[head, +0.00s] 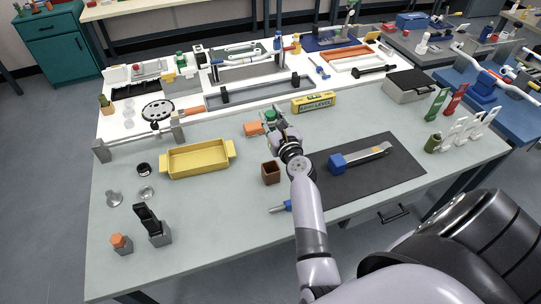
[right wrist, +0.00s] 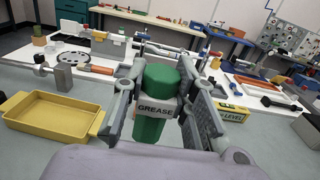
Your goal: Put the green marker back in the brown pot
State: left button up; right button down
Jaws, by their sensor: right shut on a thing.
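My right gripper (head: 272,122) is over the middle of the workbench. In the right wrist view (right wrist: 160,105) its fingers are shut around a green capped cylinder (right wrist: 152,127) with a white label reading GREASE. The cylinder looks upright; a little of its green (head: 270,116) shows in the head view. The brown pot (head: 270,173) is a small square open box on the bench, nearer to me than the gripper and apart from it. It looks empty, but its bottom is dark. I cannot make out a clear green marker elsewhere. My left gripper is not in view.
A yellow tray (head: 196,161) is left of the pot. A black mat (head: 365,183) with a blue-handled tool (head: 345,161) is to the right. A yellow level (head: 314,103) lies beyond the gripper.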

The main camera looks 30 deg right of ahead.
jog(key=shift+f, duration=0.15)
notch_tip(320, 180, down, 19)
jog(key=b, duration=1.3)
jog(key=shift+f+b, duration=0.2)
jog(key=shift+b, duration=0.2)
jog(key=shift+f+b, duration=0.2)
jog(key=shift+b, duration=0.1)
jog(key=c, duration=1.3)
grip_release()
